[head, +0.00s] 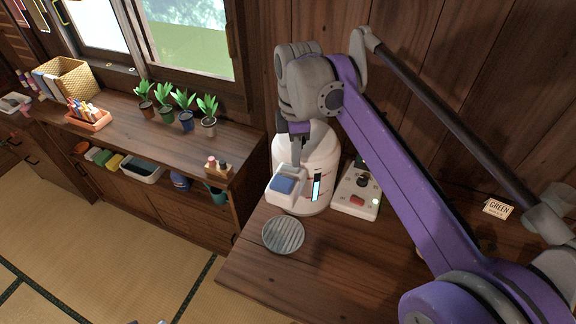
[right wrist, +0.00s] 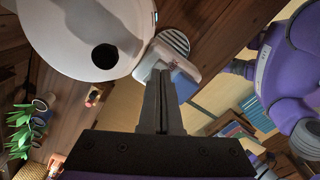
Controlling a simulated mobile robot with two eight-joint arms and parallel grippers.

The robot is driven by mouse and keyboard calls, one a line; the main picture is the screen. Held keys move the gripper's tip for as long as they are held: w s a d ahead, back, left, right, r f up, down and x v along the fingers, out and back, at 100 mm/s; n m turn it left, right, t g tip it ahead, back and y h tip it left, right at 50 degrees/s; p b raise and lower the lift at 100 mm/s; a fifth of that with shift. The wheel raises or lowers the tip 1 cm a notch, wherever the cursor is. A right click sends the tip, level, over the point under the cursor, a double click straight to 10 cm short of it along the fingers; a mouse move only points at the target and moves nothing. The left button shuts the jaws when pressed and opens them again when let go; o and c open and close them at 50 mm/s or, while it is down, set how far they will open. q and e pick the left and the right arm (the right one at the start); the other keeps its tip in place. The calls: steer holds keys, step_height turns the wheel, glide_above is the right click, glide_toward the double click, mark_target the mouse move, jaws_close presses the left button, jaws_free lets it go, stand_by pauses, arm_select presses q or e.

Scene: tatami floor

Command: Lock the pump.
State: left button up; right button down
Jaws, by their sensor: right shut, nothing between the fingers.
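A large white dispenser (head: 318,150), which looks like the pump, stands on the wooden counter against the wall. Its front carries a white block with a blue face (head: 283,184) and a light blue upright strip (head: 316,188). My right gripper (head: 297,158) points down just above and behind the white block, its fingers together and empty. In the right wrist view, the shut fingers (right wrist: 162,80) reach toward the white block (right wrist: 150,63). The dispenser's white top (right wrist: 75,25) has a dark round spot (right wrist: 104,56). I cannot tell whether the fingertips touch. The left gripper is out of view.
A round grey slatted tray (head: 283,235) lies in front of the dispenser. A white box with red and green buttons (head: 357,195) stands to its right. A "GREEN" card (head: 498,208) is farther right. A shelf with potted plants (head: 185,110) is at left.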

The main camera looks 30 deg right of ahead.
mark_target(295, 169)
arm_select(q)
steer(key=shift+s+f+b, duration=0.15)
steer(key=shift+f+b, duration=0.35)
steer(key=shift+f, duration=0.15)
arm_select(e)
steer(key=shift+f, duration=1.05)
steer(key=shift+r+p, duration=2.3)
steer(key=shift+r, duration=1.3)
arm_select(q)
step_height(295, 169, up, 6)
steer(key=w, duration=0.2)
arm_select(e)
steer(key=shift+f, duration=0.1)
